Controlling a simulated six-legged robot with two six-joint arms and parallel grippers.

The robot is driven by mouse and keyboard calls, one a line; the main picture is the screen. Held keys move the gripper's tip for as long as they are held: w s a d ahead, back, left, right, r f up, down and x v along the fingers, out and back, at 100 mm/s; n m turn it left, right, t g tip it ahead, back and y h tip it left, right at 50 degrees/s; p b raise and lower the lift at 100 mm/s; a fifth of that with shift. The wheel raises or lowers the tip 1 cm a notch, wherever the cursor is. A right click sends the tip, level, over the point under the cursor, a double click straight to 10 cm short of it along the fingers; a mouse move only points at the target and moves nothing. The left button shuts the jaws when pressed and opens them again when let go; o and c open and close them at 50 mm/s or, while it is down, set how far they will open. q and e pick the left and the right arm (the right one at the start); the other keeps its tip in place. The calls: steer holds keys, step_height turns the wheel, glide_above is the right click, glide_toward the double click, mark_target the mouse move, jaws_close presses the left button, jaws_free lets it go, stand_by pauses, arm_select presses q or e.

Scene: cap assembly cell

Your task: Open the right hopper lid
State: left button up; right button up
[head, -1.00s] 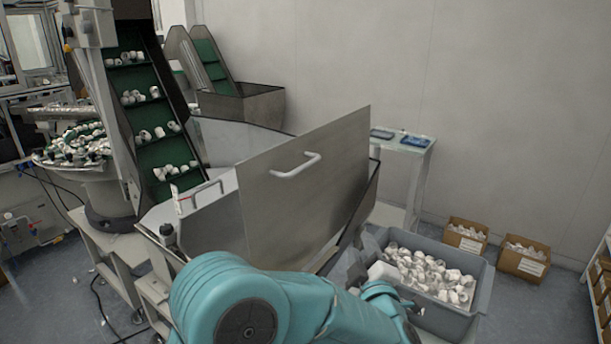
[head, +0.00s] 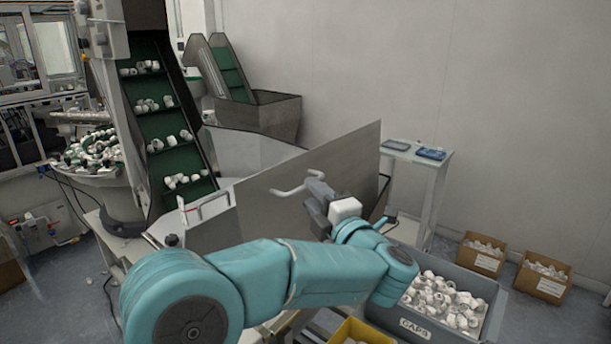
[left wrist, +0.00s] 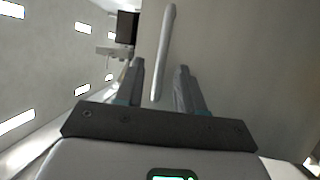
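The right hopper lid is the large grey metal panel (head: 264,212), standing steeply raised above the hopper in the head view. Its pale bar handle (head: 290,190) sticks out from its face. My left gripper (head: 316,186) is at the right end of this handle, in front of the lid. In the left wrist view the handle (left wrist: 165,45) runs lengthwise between the two fingers of my left gripper (left wrist: 160,70). The fingers are apart, with gaps on both sides of the bar. My right gripper is not in view.
A grey bin of white caps (head: 440,325) stands right of the hopper, with a yellow bin (head: 352,333) in front. A small table (head: 425,155) with blue trays stands behind. Cardboard boxes (head: 482,260) lie on the floor at right. A green cleated conveyor (head: 165,130) rises at left.

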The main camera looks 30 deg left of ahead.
mark_target(290, 181)
arm_select(q)
steer(key=x, duration=0.2)
steer(key=p+x, duration=0.1)
steer(key=x, duration=0.1)
steer(key=shift+w+a+f, duration=0.1)
steer(key=shift+w, duration=0.4)
steer(key=shift+s+a, duration=0.1)
steer(key=shift+a, duration=0.05)
steer(key=shift+c, duration=1)
jaws_close()
steer(key=shift+n+g+h, duration=0.4)
steer(key=shift+h, duration=0.4)
steer(key=a, duration=0.4)
steer(key=shift+w+a, duration=0.25)
steer(key=shift+a, duration=0.15)
steer(key=shift+a+f, duration=0.15)
steer(key=shift+a, duration=0.15)
steer(key=shift+d, duration=0.1)
